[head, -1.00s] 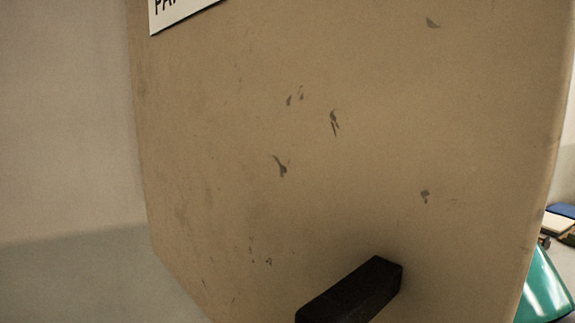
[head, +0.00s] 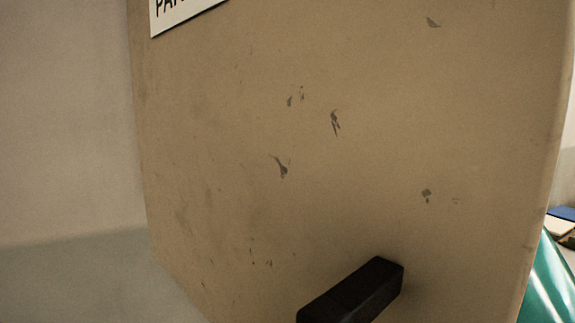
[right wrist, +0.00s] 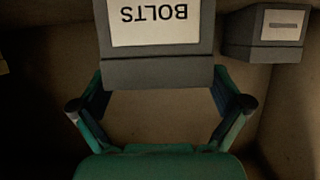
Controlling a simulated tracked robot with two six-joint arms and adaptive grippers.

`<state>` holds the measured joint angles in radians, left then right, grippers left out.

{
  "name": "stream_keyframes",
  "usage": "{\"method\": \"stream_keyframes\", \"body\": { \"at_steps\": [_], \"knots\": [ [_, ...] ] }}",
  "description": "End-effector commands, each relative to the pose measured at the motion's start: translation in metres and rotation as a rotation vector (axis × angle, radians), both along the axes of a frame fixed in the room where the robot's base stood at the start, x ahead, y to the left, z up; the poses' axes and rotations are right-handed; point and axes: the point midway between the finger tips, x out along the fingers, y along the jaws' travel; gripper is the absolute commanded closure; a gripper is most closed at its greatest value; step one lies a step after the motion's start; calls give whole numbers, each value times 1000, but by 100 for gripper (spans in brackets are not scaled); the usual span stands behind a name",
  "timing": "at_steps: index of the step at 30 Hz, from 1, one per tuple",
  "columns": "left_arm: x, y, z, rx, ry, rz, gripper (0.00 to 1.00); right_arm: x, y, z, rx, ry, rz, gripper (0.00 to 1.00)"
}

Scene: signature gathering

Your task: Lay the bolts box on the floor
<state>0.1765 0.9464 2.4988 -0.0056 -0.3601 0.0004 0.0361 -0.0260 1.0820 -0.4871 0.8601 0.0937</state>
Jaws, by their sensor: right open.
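The bolts box (right wrist: 157,72) is a grey box with a white label reading BOLTS, upside down in the right wrist view. It is at the top middle of that view and its far part is cut off by the frame. My right gripper (right wrist: 158,84) has teal fingers spread apart, with the tips near the two sides of the box's near edge. I cannot tell whether they touch it. The space between the fingers nearer the palm is empty. My left gripper is not in view.
Another grey box (right wrist: 266,52) with a pale label stands at the upper right of the wrist view. In the head view a large scuffed tan panel (head: 330,150) with a dark handle (head: 352,292) and a white sign (head: 185,12) blocks most of the view.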

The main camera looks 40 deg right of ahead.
Motion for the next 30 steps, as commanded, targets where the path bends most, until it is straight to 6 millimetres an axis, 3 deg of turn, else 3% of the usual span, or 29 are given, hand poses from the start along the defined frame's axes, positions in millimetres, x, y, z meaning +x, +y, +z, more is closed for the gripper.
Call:
{"method": "stream_keyframes", "body": {
  "at_steps": [9,15,30],
  "knots": [
    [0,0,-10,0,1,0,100,-57,18,25,0,-5,4,0],
    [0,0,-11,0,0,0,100,-83,26,36,0,-3,2,0],
    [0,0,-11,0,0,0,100,-92,27,39,-1,0,-2,0]
  ]
}}
